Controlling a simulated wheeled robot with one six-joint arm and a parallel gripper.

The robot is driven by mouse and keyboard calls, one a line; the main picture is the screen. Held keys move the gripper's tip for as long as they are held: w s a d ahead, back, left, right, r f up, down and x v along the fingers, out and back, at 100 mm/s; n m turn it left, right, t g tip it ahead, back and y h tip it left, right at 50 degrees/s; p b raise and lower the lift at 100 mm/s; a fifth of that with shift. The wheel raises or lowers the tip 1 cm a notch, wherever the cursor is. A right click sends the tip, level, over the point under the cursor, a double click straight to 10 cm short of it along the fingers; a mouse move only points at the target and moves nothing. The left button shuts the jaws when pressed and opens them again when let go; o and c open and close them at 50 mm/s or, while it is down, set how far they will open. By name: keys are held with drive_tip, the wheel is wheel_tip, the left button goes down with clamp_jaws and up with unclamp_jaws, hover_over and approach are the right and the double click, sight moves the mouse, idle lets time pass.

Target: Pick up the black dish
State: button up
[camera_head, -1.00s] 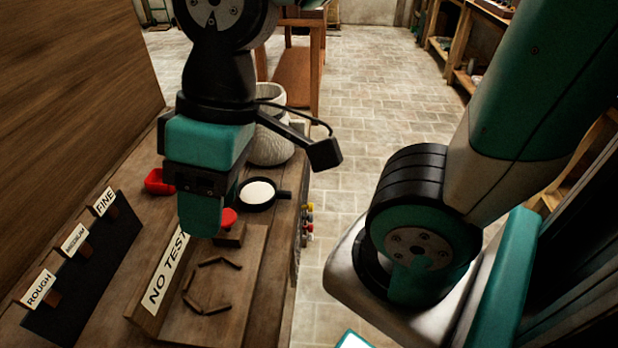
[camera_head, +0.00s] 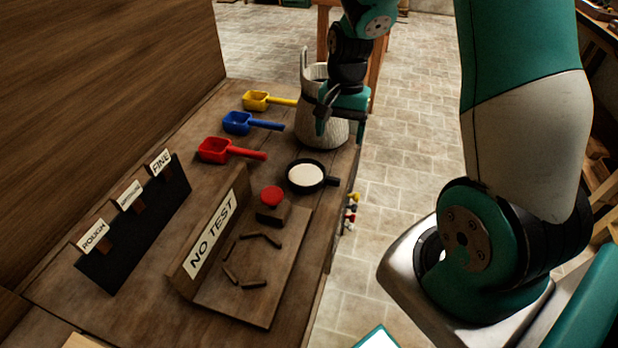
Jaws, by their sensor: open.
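No dish is between the fingers. The dish is fully visible; the gap between the fingers shows only part of the pot.
Yellow (camera_head: 256,100), blue (camera_head: 238,122) and red (camera_head: 214,150) scoops lie left of the pot (camera_head: 309,125). Coloured knobs (camera_head: 351,214) line the bench's right side.

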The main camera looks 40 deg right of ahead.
hover_over(331, 177)
drive_tip(key=d, duration=0.1)
wheel_tip(331, 177, down, 7)
drive_tip(key=shift+d+r, duration=0.15)
drive_tip(key=shift+a+f+p, duration=0.15)
drive_tip(key=shift+a+f, duration=0.05)
drive_tip(key=shift+f, duration=0.65)
drive_tip(key=shift+a+f+p, duration=0.15)
drive_tip(key=shift+a+f, duration=0.1)
drive_tip(key=shift+f, duration=0.65)
drive_tip(key=shift+a+f+p, duration=0.15)
drive_tip(key=shift+a+f, duration=0.05)
drive_tip(key=shift+f, duration=0.65)
drive_tip(key=c, duration=1.1)
drive_tip(key=shift+r, duration=0.15)
